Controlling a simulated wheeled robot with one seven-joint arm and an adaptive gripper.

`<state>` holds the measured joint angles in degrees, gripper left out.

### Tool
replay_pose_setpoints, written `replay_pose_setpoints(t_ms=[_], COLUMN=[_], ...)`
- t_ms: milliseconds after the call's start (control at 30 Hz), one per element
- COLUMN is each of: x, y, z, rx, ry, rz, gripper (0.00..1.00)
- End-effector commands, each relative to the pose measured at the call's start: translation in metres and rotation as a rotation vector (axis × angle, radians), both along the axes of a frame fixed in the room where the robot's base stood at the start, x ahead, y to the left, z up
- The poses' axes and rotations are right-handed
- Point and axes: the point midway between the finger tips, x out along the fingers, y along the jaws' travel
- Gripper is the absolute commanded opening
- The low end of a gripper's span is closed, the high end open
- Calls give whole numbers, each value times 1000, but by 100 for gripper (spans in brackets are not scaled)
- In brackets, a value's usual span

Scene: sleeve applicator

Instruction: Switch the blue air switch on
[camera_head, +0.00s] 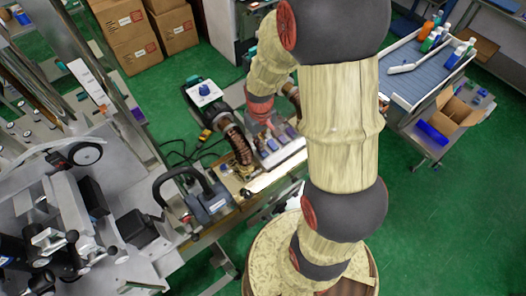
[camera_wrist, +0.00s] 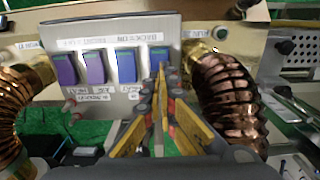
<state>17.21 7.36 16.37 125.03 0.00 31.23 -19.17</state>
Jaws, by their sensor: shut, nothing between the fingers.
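A pale panel (camera_wrist: 105,33) with a row of several rocker switches fills the upper left of the wrist view. The two left switches (camera_wrist: 66,69) (camera_wrist: 94,67) are purple. To their right is a blue switch (camera_wrist: 126,66), and at the right end another blue switch (camera_wrist: 158,54) is partly hidden behind my fingertips. The labels are too small to read, so I cannot tell which one is the air switch. My gripper (camera_wrist: 160,72) is shut and empty, with its tips in front of the rightmost switch. I cannot tell whether they touch it. The head view shows the switch row (camera_head: 277,141) small, beside my arm.
A ribbed copper-coloured hose (camera_wrist: 228,95) stands close to the right of my gripper, and another (camera_wrist: 12,100) is at the far left. In the head view, machine parts (camera_head: 80,200) crowd the left. A cart (camera_head: 420,75) with bottles is at the right, with green floor between.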

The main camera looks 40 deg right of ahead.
Motion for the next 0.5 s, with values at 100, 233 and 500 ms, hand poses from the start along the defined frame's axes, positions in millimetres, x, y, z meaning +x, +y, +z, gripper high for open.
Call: replay_pose_setpoints(t_ms=[100, 233, 500], x=[0, 0, 0], y=[0, 0, 0], z=[-2, -4, -4], rx=[0, 0, 0], ry=[0, 0, 0], rz=[0, 0, 0], gripper=[0, 0, 0])
